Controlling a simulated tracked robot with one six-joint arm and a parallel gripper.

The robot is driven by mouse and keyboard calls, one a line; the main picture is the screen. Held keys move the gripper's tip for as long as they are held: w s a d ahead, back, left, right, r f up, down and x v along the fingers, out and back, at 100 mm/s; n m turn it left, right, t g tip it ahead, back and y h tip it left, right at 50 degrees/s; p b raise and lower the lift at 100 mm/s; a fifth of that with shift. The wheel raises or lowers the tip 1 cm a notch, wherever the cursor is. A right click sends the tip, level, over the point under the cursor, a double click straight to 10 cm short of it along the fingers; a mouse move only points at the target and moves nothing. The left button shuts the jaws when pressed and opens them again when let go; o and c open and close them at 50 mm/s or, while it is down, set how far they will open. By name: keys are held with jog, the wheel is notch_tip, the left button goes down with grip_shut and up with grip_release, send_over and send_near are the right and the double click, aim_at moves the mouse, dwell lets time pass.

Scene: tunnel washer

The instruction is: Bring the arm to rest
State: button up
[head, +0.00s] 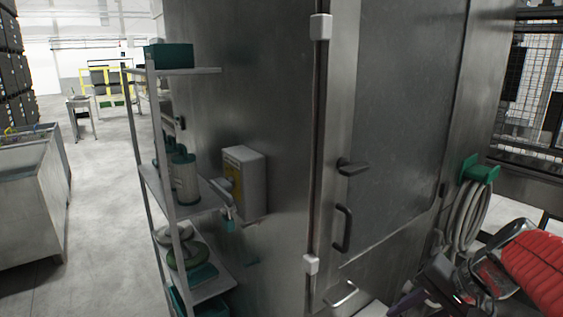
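Part of my arm (537,262) shows at the lower right of the head view, with a red ribbed cover and dark joints. Dark blocky parts (440,280) at its left end may belong to my gripper. I cannot make out two fingertips there, or whether they are open or hold anything. The arm is in front of the lower right of a tall steel cabinet (400,120) with a closed door. The rest of the arm is cut off by the frame edge.
A green hook (479,170) holds a coiled grey hose (470,215) just above the arm. Black mesh fencing (530,90) is at right. Open floor (100,190) lies left.

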jog(key=s+a+n+t+h, duration=0.1)
jog(key=s+a+n+h, duration=0.3)
jog(key=s+a+n, duration=0.4)
jog(key=shift+s+a+t+h, duration=0.3)
jog(key=shift+s+a+h, duration=0.1)
jog(key=shift+s, duration=0.65)
